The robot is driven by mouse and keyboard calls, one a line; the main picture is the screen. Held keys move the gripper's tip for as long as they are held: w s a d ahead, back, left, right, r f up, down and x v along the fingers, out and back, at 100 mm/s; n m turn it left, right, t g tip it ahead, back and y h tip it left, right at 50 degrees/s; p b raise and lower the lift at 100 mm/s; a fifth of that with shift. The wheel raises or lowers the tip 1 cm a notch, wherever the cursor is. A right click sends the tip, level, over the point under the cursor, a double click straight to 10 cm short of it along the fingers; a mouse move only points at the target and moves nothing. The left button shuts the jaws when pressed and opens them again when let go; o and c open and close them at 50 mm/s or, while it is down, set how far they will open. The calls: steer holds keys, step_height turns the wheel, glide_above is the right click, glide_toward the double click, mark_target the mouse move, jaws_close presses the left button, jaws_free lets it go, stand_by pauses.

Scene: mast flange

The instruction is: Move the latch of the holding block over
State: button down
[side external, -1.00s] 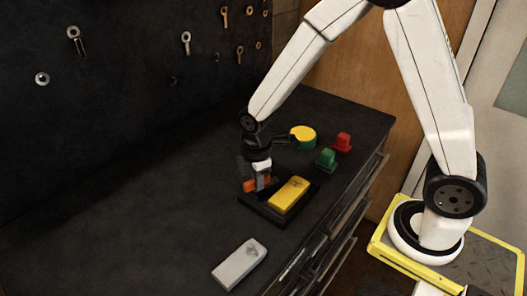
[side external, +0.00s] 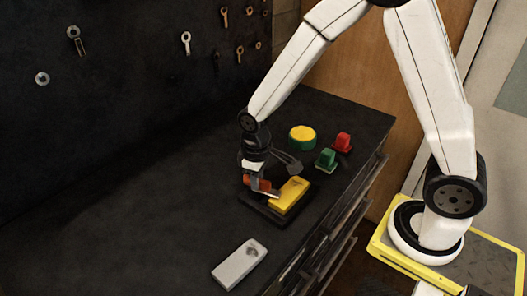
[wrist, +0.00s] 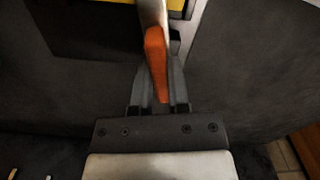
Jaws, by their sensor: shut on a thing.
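The dark holding block (side external: 257,208) sits on the dark bench with a yellow piece (side external: 291,197) in it. Its latch has an orange handle (side external: 264,184) and a pale metal bar (side external: 270,193). The bar reaches onto the left end of the yellow piece. My gripper (side external: 252,177) is at the left of the block, shut on the orange handle. In the wrist view the handle (wrist: 156,62) stands between the fingers of my gripper (wrist: 159,98). The bar runs up from it towards the yellow edge at the top. My gripper partly hides the latch's pivot.
A light grey piece (side external: 240,263) lies on the bench in front. A yellow-and-green round thing (side external: 302,138), a green block (side external: 326,160) and a red block (side external: 342,142) stand behind the holding block. The bench left of the block is clear.

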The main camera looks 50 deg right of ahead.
steer(key=shift+m, duration=1.5)
steer(key=c, duration=0.6)
jaws_free()
steer(key=shift+r, duration=0.15)
steer(key=shift+r, duration=3.8)
steer(key=shift+s+d, duration=0.1)
steer(key=s+d+t, duration=0.1)
steer(key=s, duration=0.1)
steer(key=s+d+f, duration=0.1)
steer(key=s+d, duration=0.1)
steer(key=s, duration=0.1)
steer(key=s+d+f+t, duration=0.1)
steer(key=s, duration=0.2)
steer(key=shift+s+d+f+t, duration=0.1)
steer(key=shift+s+d+t, duration=0.15)
steer(key=shift+d+t, duration=0.05)
